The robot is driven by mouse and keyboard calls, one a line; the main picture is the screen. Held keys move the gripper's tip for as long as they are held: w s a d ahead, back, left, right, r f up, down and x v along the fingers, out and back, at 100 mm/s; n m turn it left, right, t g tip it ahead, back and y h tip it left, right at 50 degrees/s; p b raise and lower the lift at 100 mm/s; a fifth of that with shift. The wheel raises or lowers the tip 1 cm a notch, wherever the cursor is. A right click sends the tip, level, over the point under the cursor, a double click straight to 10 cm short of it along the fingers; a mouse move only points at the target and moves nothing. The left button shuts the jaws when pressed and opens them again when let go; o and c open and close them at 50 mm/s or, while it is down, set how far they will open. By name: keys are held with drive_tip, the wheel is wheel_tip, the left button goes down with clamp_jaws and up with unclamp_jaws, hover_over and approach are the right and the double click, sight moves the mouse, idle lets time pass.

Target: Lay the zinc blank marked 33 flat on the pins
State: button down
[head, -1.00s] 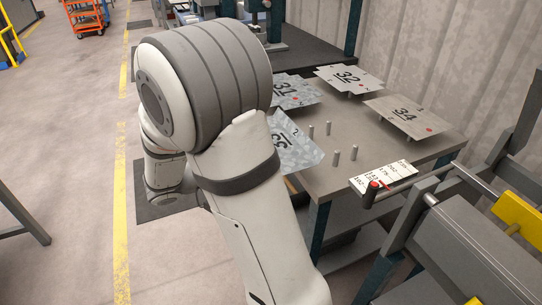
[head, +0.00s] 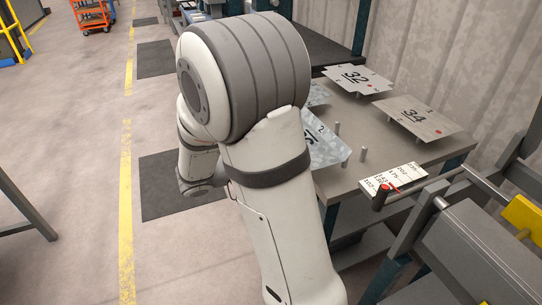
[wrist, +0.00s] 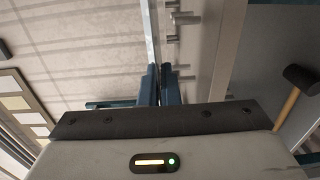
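The blank marked 33 (head: 326,146), spangled zinc, shows partly from behind my arm in the head view; its number is half hidden. It is over the left part of the pin group. The head view hides the gripper behind my arm.
Blanks 32 (head: 357,79) and 34 (head: 417,117) rest raised at the table's back and right; another blank (head: 318,94) is mostly hidden. A mallet (wrist: 298,80) shows in the wrist view.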

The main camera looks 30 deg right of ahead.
sight(328, 144)
drive_tip(key=d, duration=0.4)
drive_tip(key=s+d+p, duration=0.1)
drive_tip(key=d, duration=0.3)
drive_tip(key=d+p, duration=0.1)
drive_tip(key=d, duration=0.3)
drive_tip(key=shift+s+d+f, duration=0.2)
drive_tip(key=shift+s+d, duration=0.1)
drive_tip(key=shift+d, duration=0.1)
drive_tip(key=shift+d+f+b, duration=0.1)
drive_tip(key=shift+f+b, duration=0.3)
drive_tip(key=shift+f, duration=0.2)
drive_tip(key=shift+f+b, duration=0.25)
drive_tip(key=shift+b, duration=0.15)
drive_tip(key=shift+f, duration=0.1)
drive_tip(key=c, duration=1.6)
unclamp_jaws()
drive_tip(key=shift+w+a, duration=0.15)
drive_tip(key=shift+a, duration=1.15)
drive_tip(key=shift+w+a, duration=0.2)
drive_tip(key=shift+a, duration=1.15)
drive_tip(key=shift+w+a, duration=0.15)
drive_tip(key=shift+a, duration=1.15)
drive_tip(key=shift+r, duration=0.2)
